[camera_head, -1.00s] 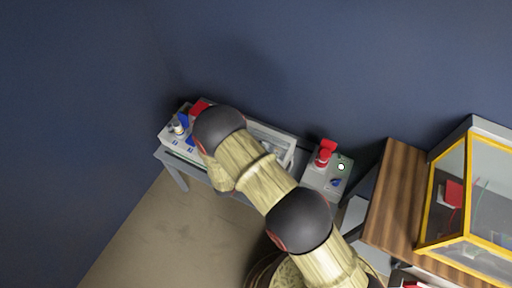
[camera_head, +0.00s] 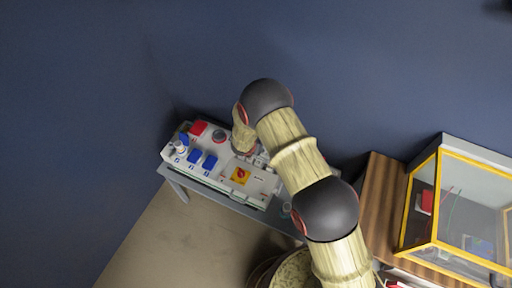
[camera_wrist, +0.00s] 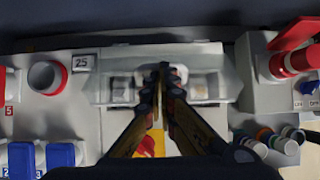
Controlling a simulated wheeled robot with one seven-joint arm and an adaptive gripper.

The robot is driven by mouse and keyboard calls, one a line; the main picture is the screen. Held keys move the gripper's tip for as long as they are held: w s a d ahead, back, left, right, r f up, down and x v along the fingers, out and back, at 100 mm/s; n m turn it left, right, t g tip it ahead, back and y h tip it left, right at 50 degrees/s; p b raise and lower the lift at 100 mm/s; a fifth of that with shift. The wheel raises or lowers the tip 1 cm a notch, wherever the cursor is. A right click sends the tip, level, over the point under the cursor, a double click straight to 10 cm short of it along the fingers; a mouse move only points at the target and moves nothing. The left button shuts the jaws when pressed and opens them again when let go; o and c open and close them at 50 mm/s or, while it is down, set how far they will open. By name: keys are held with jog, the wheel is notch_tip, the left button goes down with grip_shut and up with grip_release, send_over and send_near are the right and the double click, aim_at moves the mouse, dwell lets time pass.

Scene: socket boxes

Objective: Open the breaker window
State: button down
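The breaker window is a clear, greyish cover (camera_wrist: 208,64) on the middle socket box (camera_wrist: 112,128). Breakers show blurrily through it on both sides of my fingers. In the wrist view my gripper (camera_wrist: 161,72) is at the middle of the cover, its fingertips together. I cannot tell whether they touch the cover or pinch its edge, or how far the cover is raised. In the head view my arm hides the gripper and most of the window; the box's yellow switch plate with a red knob (camera_head: 240,175) shows beside the arm.
Blue sockets (camera_head: 195,157), a red socket (camera_head: 198,128) and a round grey-red socket (camera_head: 219,136) lie left. Red plugs (camera_wrist: 293,62) stand on the box at right. A wooden table (camera_head: 375,205) with a yellow-framed case (camera_head: 421,205) is further right.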

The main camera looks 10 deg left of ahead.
jog(key=shift+w+d+r+g+y+p, duration=0.2)
jog(key=shift+w+g+p, duration=0.25)
jog(key=shift+p, duration=0.5)
jog(key=shift+w+d+r+g+y+p, duration=0.15)
jog(key=shift+w+g+p, duration=0.3)
jog(key=shift+p, duration=0.5)
jog(key=shift+w+d+p, duration=0.2)
jog(key=shift+w+p, duration=0.3)
jog(key=shift+p, duration=0.1)
jog(key=shift+w+d+p, duration=0.15)
jog(key=shift+w+p, duration=0.35)
jog(key=shift+p, duration=0.1)
jog(key=shift+w+d+p, duration=0.2)
jog(key=shift+w+p, duration=0.15)
jog(key=shift+w, duration=0.25)
jog(key=shift+r, duration=0.1)
jog(key=v, duration=1.1)
jog(key=shift+r, duration=0.3)
jog(key=shift+s+a, duration=0.15)
